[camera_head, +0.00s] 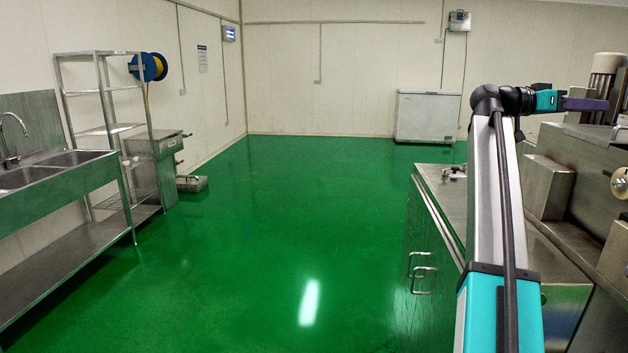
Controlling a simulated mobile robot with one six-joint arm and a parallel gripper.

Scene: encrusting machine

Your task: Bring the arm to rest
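My arm rises from the lower right of the head view, with a teal lower part and a silver link up to a dark joint. From that joint the wrist bends to the right, ending in a teal section. My gripper (585,104) is the dark purple part at its end, pointing right. It is in front of the steel encrusting machine (590,158). Its fingers are seen edge-on and small, so I cannot tell whether it is open or shut. I cannot make out anything held.
A steel cabinet (432,190) with handles stands beside my arm at right. A steel sink (45,172) and a shelf rack (100,92) stand at left. A white chest freezer (428,117) is at the back wall. The green floor (280,230) between is clear.

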